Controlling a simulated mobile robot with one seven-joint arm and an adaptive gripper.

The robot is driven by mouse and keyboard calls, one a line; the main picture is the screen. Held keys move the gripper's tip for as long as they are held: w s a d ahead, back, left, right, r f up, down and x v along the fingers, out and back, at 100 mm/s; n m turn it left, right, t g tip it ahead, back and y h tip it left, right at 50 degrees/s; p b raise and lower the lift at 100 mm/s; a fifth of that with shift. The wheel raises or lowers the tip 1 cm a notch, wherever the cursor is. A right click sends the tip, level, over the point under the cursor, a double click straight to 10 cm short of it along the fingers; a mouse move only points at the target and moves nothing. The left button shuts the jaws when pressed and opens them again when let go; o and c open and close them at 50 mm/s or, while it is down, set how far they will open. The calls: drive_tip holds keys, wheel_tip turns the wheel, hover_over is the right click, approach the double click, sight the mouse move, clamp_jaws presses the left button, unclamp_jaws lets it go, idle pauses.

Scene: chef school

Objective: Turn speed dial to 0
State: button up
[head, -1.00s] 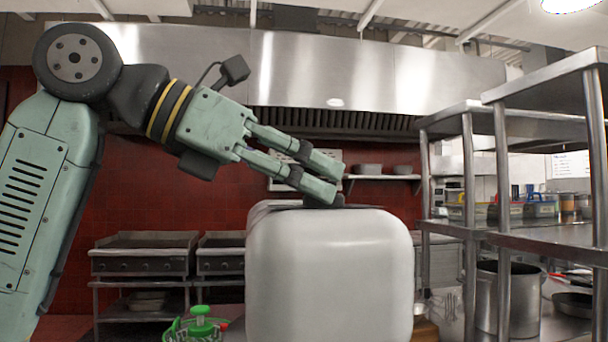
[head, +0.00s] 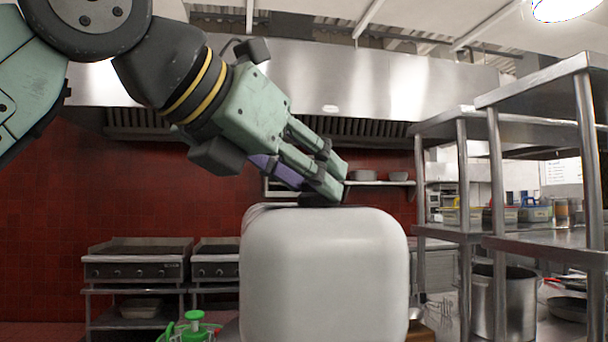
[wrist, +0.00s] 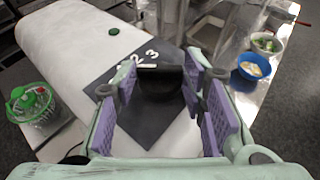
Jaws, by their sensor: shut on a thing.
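The white appliance (head: 325,270) fills the lower middle of the head view. The black speed dial (wrist: 160,80) sits on its top, on a dark square plate (wrist: 150,128) with white numbers; 2 and 3 can be read, and the rest is hidden. In the head view the dial (head: 318,199) shows only as a dark sliver under the fingertips. My gripper (wrist: 160,92) is shut on the dial, its purple-padded fingers at both sides of it. In the head view my gripper (head: 328,182) reaches down from the upper left.
A green button (wrist: 113,31) is on the appliance top. A salad spinner with a green lid (wrist: 30,101) stands left of the appliance, and a blue bowl (wrist: 253,67) is at right. A steel shelf rack (head: 470,230) stands at right in the head view.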

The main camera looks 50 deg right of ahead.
drive_tip(key=o, duration=1.2)
drive_tip(key=shift+c, duration=0.2)
drive_tip(key=shift+a, duration=0.1)
drive_tip(key=v, duration=1.1)
drive_tip(key=shift+a+r, duration=0.15)
drive_tip(key=shift+a, duration=0.25)
drive_tip(key=shift+a, duration=0.1)
